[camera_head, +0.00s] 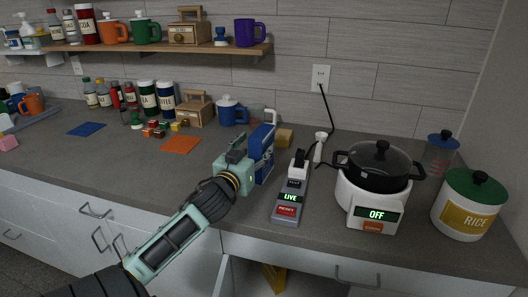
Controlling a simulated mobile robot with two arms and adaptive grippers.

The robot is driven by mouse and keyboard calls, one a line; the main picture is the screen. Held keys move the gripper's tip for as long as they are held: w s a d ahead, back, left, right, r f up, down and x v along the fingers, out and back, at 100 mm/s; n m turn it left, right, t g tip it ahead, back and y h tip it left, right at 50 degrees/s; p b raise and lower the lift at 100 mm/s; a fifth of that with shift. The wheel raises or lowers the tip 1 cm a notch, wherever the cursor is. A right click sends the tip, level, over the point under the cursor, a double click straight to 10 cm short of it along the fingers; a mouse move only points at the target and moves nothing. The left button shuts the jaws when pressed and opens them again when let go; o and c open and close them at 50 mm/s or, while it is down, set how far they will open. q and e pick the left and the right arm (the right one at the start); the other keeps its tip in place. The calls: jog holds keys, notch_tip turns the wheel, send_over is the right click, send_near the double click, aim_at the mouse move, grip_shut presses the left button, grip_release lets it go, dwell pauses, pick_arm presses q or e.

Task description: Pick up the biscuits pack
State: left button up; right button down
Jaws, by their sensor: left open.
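A blue upright pack with a pale band (264,143), which looks like the biscuits pack, stands on the grey counter in the middle; its print is too small to read. My left gripper (246,166) is right at the pack's left side, its fingers open and pointing at it. The gripper hides part of the pack's left side and lower part. I cannot tell whether the fingers touch the pack or reach around it. My right gripper is not in view.
A power strip (288,208) reading LIVE lies right of the pack. A stove reading OFF (376,214) bears a black pot (380,168). An orange mat (181,144) lies left; the front-left counter is clear.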

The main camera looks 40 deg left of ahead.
pick_arm(q)
jog(key=shift+w+a+r, duration=0.15)
jog(key=shift+w+r, duration=0.1)
jog(key=shift+w, duration=0.1)
jog(key=p+x, duration=0.1)
jog(key=x, duration=0.3)
jog(key=shift+w+a+f, duration=0.1)
jog(key=shift+w, duration=0.3)
jog(key=shift+c, duration=0.4)
grip_shut()
